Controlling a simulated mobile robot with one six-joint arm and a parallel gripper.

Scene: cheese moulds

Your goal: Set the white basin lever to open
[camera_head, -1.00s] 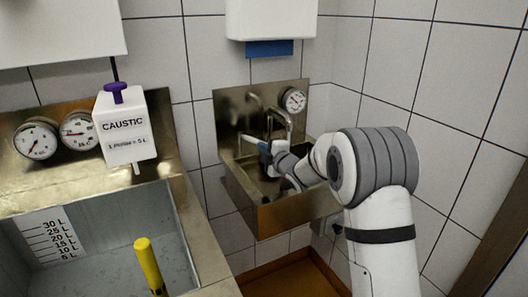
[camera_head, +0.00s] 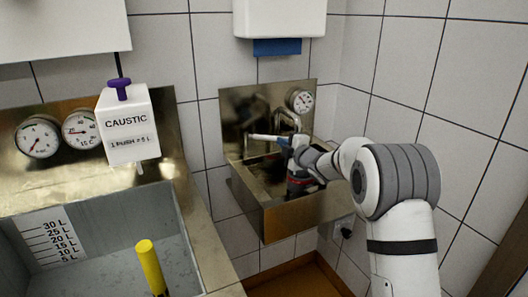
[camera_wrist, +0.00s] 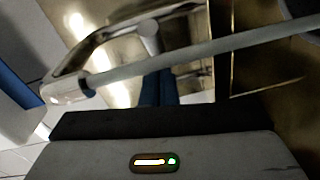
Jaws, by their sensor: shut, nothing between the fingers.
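A steel wall basin (camera_head: 290,218) stands at the back in the head view, with a silver gooseneck tap (camera_head: 292,115). A pale, slim bar, which looks like the lever (camera_head: 260,138), points left from beside the tap. In the wrist view a long pale bar (camera_wrist: 210,55) with a white tip at its left crosses in front of the fingers; it seems to be the lever. My gripper (camera_head: 283,142) is by the lever and tap; its blue fingers (camera_wrist: 158,85) are shut and empty.
A white caustic dispenser (camera_head: 127,143) with a purple knob hangs over a large grey basin (camera_head: 95,240) with litre marks at left. A yellow handle (camera_head: 150,265) stands in it. A dial (camera_head: 300,100) is behind the tap. A towel dispenser (camera_head: 280,18) hangs above.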

